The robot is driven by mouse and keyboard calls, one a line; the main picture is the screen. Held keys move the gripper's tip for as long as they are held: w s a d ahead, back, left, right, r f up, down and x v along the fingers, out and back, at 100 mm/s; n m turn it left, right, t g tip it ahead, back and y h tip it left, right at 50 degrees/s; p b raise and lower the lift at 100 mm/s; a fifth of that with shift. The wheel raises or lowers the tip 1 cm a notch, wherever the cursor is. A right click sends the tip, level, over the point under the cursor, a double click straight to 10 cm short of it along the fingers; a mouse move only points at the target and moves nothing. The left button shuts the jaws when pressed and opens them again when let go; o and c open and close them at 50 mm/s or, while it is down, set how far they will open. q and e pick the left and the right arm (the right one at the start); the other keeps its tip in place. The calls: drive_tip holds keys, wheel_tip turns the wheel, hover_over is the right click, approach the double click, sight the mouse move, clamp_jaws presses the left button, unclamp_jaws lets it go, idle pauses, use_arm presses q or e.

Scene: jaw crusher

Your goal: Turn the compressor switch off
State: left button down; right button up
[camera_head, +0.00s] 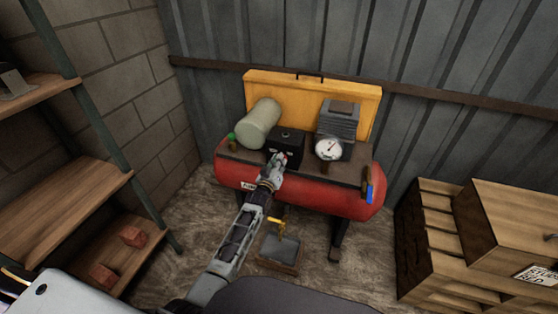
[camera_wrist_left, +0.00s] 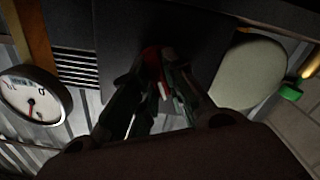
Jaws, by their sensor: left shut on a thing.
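The red compressor (camera_head: 330,200) stands against the corrugated wall, with a black switch box (camera_head: 287,141) on its top plate. My left gripper (camera_head: 278,160) is at the front face of this box. In the left wrist view the gripper (camera_wrist_left: 158,90) has its fingers close together around a small red and green switch (camera_wrist_left: 152,58) on the dark box. The fingers hide part of the switch, so its position cannot be read. My right gripper is not in view.
A pressure gauge (camera_head: 328,148) stands right of the box and a pale cylinder (camera_head: 259,124) left of it. A yellow panel (camera_head: 310,98) is behind. Wooden shelves (camera_head: 75,205) are at left, and wooden crates (camera_head: 510,225) at right.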

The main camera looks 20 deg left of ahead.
use_arm(q)
drive_tip(key=shift+a+f+n+p, duration=0.15)
drive_tip(key=shift+n+p, duration=0.4)
drive_tip(key=shift+n, duration=1.25)
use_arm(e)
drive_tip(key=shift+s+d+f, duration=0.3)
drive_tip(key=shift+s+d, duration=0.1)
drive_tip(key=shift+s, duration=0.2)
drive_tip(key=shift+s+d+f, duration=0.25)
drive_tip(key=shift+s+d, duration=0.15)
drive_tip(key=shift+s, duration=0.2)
use_arm(q)
drive_tip(key=c, duration=1.4)
unclamp_jaws()
drive_tip(key=shift+c, duration=0.2)
drive_tip(key=s, duration=1.2)
drive_tip(key=shift+a, duration=0.15)
